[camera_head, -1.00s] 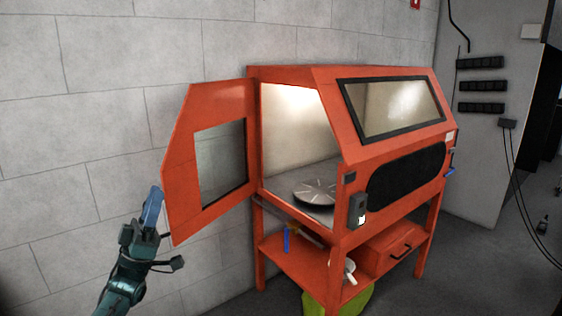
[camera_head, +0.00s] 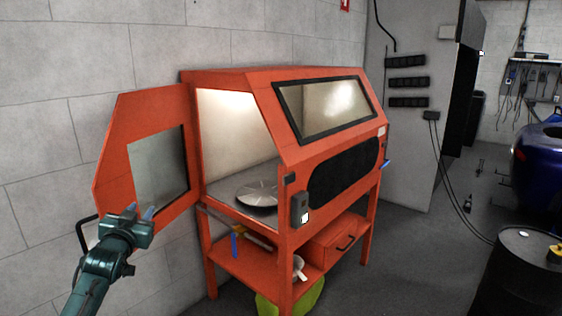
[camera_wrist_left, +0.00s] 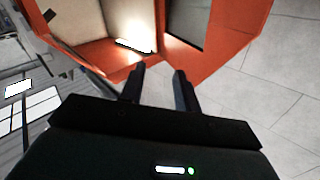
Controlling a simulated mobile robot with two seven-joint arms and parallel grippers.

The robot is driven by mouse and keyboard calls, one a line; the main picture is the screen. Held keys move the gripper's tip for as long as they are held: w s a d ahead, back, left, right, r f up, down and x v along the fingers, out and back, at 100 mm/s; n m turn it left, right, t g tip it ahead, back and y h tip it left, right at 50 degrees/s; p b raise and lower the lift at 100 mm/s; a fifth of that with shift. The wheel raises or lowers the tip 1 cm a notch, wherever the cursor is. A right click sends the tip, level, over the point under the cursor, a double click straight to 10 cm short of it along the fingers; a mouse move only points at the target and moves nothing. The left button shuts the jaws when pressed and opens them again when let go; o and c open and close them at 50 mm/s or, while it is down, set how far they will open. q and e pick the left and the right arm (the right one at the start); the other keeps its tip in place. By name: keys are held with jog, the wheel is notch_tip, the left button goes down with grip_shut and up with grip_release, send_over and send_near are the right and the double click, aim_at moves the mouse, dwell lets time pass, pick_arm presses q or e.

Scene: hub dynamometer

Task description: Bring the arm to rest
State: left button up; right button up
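My left arm comes in from the lower left of the head view. Its gripper (camera_head: 143,213) is in front of the lower part of the open orange cabinet door (camera_head: 112,150). In the left wrist view the two dark fingers of the left gripper (camera_wrist_left: 158,90) stand apart with nothing between them, so it is open and empty. Beyond the fingertips the wrist view shows the orange cabinet door and the lit opening. I cannot tell from these views whether the gripper touches the door. My right gripper is not in view.
The orange cabinet (camera_head: 287,235) stands against the grey wall, its side door swung open. A round grey disc (camera_head: 257,194) lies inside. A green-yellow object (camera_head: 290,297) is under the lower shelf. A dark drum (camera_head: 522,275) stands at right. Floor between is clear.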

pick_arm(q)
jog(key=s+d+f+m+g+h, duration=0.1)
jog(key=s+d+f, duration=0.2)
jog(key=s+f, duration=0.3)
jog(key=s+d+f+g+h, duration=0.1)
jog(key=s+d+f+g, duration=0.2)
jog(key=f, duration=0.4)
jog(key=s+d+f+m+h, duration=0.1)
jog(key=s+d+f, duration=0.35)
jog(key=f, duration=0.25)
jog(key=s+d+f+g+h, duration=0.1)
jog(key=s+d+f, duration=0.3)
jog(key=s, duration=0.9)
jog(key=s+d+f+n+g+h, duration=0.1)
jog(key=s+d+f, duration=0.3)
jog(key=s, duration=0.9)
jog(key=shift+s+d+g, duration=0.15)
jog(key=shift+d+g, duration=0.65)
jog(key=shift+d, duration=0.4)
